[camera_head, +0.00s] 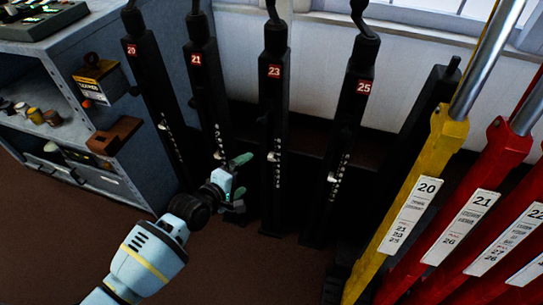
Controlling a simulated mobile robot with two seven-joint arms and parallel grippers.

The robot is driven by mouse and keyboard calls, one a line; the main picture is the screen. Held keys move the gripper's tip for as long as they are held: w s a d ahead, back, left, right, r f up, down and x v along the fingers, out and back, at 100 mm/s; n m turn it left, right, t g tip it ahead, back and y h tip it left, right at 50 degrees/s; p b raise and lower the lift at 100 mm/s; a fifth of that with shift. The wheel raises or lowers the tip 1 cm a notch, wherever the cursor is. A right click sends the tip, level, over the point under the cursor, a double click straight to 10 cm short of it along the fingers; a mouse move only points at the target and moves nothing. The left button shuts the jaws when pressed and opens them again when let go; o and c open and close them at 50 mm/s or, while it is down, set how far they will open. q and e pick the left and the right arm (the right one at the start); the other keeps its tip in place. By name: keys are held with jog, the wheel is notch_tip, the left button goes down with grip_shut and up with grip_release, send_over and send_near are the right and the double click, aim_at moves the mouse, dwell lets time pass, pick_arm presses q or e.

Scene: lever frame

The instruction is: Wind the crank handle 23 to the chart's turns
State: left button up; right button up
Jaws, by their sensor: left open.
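The black post with the red 23 plate (274,71) stands upright at the centre, between posts 21 and 25. A dark crank handle (272,12) rises from its top and is cut off by the upper picture edge. A small pale fitting and a column of white marks show lower on its front. My left gripper (242,184) is open and empty, low down beside post 23 on its left, well below the crank handle. I cannot tell whether a finger touches the post. No turns chart can be made out. My right gripper is not in view.
Similar black posts 20 (131,49), 21 (196,59) and 25 (364,87) flank it. A yellow lever (427,160) and red levers (480,190) with white number labels lean at right. A grey shelf unit (65,75) stands left. Brown floor in front is clear.

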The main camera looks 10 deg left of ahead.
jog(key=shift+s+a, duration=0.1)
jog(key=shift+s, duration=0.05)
pick_arm(q)
jog(key=shift+s, duration=0.1)
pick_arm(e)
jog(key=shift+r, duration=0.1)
pick_arm(q)
jog(key=p+v, duration=0.7)
jog(key=v, duration=0.3)
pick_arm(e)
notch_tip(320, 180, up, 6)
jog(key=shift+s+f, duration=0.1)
pick_arm(q)
jog(key=s+a+r+m+g+y+p, duration=0.1)
jog(key=s+m+p, duration=0.4)
jog(key=s, duration=1.2)
jog(key=s+a+r+m+g+y+p, duration=0.1)
jog(key=s+m, duration=0.8)
jog(key=s, duration=0.9)
jog(key=g+y+p, duration=0.1)
jog(key=y+p, duration=0.1)
jog(key=p, duration=0.1)
jog(key=shift+m+p, duration=0.3)
jog(key=shift+p, duration=0.1)
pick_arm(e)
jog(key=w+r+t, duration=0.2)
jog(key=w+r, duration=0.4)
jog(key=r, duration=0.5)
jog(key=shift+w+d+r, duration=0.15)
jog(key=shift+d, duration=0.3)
